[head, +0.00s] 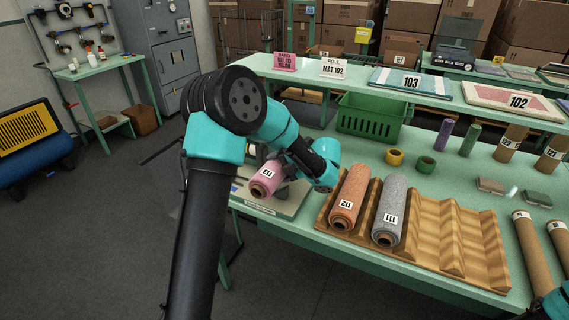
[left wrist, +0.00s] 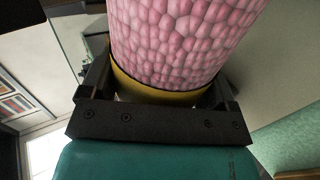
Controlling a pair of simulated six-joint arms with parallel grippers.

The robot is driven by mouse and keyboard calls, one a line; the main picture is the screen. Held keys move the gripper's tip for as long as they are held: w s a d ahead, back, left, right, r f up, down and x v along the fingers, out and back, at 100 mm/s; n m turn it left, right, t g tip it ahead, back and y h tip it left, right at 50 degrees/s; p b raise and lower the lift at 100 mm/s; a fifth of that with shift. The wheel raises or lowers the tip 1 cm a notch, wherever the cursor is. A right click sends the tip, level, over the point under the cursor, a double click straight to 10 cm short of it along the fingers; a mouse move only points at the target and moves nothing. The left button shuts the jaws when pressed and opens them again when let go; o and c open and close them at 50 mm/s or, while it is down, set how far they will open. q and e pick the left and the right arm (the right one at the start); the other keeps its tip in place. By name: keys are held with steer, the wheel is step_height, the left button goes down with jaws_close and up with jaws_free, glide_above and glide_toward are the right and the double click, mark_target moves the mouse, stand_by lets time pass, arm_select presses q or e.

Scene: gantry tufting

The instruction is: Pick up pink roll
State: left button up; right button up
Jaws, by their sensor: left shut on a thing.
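The pink roll (head: 265,178), with a white number label near its end, is at the left end of the green table in the head view. It lies over a flat grey plate (head: 285,201); I cannot tell whether it touches it. My left gripper (head: 286,176) is shut on the pink roll, and my own arm partly hides the grip. In the left wrist view the pink bumpy roll (left wrist: 185,40) stands between the dark fingers of the left gripper (left wrist: 160,88), with a yellow band below it. My right gripper is out of view.
A wooden grooved rack (head: 455,235) holds an orange roll (head: 349,195) and a grey roll (head: 389,205); its right grooves are empty. A green crate (head: 370,118) stands behind. Small yellow (head: 394,157) and green (head: 426,164) rings lie on the table. Brown rolls (head: 526,240) are at the right.

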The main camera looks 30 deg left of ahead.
mark_target(274, 181)
arm_select(q)
steer(key=s, duration=0.9)
steer(key=s+d, duration=0.1)
steer(key=s, duration=0.3)
steer(key=shift+s+d, duration=0.1)
steer(key=shift+s, duration=0.3)
steer(key=w+m+t, duration=0.1)
steer(key=w+d+r+m+t, duration=0.1)
steer(key=w, duration=0.1)
steer(key=w+m+t, duration=0.1)
steer(key=w, duration=0.1)
steer(key=shift+w+d+r, duration=0.1)
steer(key=shift+d+r, duration=0.25)
steer(key=shift+d, duration=0.05)
steer(key=w+d+r+m+t+h, duration=0.3)
steer(key=d+r+m+t+h, duration=0.1)
steer(key=d+m, duration=0.3)
steer(key=w+d+r+m+t+h, duration=0.2)
steer(key=d+r+m+t+h, duration=0.3)
steer(key=d+m+h, duration=0.2)
steer(key=shift+w+d+m+t+h, duration=0.35)
steer(key=shift+d+m, duration=0.4)
steer(key=shift+m, duration=0.25)
